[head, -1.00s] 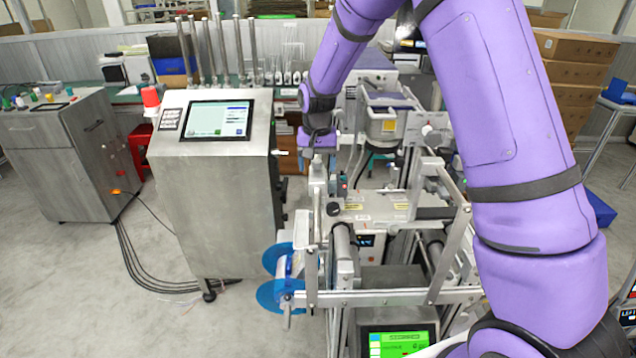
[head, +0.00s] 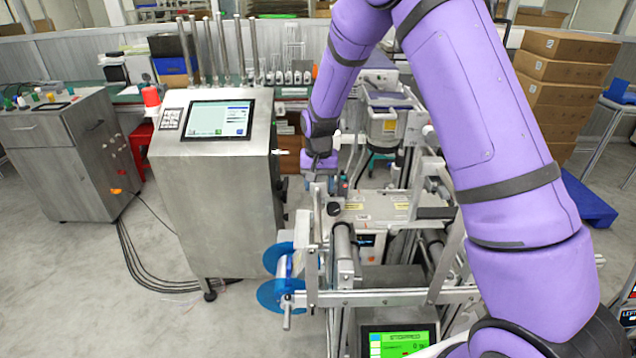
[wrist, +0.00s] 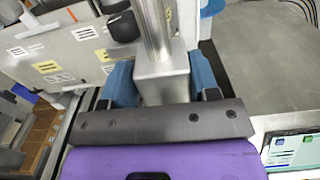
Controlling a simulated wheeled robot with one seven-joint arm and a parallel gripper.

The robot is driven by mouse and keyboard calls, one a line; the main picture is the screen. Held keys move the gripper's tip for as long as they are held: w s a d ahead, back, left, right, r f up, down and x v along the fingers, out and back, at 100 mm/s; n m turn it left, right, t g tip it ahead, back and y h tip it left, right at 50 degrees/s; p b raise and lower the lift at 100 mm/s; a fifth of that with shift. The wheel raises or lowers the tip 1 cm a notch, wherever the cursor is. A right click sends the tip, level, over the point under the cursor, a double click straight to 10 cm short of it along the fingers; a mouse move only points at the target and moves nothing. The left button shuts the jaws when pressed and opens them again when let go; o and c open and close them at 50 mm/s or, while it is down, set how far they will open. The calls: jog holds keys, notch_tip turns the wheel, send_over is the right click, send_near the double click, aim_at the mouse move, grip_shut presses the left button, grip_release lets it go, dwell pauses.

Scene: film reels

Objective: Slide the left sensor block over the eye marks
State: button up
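A grey metal block (wrist: 162,82) with an upright round post sits between the two blue fingers of my gripper (wrist: 161,80) in the wrist view. The fingers stand along its two sides with no clear gap, but whether they press on it cannot be told. In the head view my gripper (head: 319,178) is low at the left end of the labelling machine, over its metal uprights. I take the block to be the left sensor block; it is too small to make out there. The eye marks cannot be made out in either view.
A steel cabinet with a screen (head: 215,185) stands close left of my gripper. A black knob (wrist: 122,27) on the machine's labelled plate (wrist: 62,50) is near the fingers. A blue reel (head: 279,292) and metal rails (head: 385,297) lie at the machine's front.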

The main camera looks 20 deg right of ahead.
aim_at(317, 202)
jog(key=shift+a, duration=0.25)
jog(key=shift+c, duration=1.1)
jog(key=s+a, duration=0.1)
jog(key=s, duration=0.1)
jog(key=s+a, duration=0.1)
jog(key=s, duration=0.2)
jog(key=s+a, duration=0.1)
jog(key=s, duration=0.2)
jog(key=shift+r, duration=0.1)
jog(key=o, duration=1.1)
jog(key=shift+a, duration=0.15)
jog(key=shift+d, duration=0.3)
notch_tip(317, 202, up, 11)
jog(key=shift+f, duration=0.15)
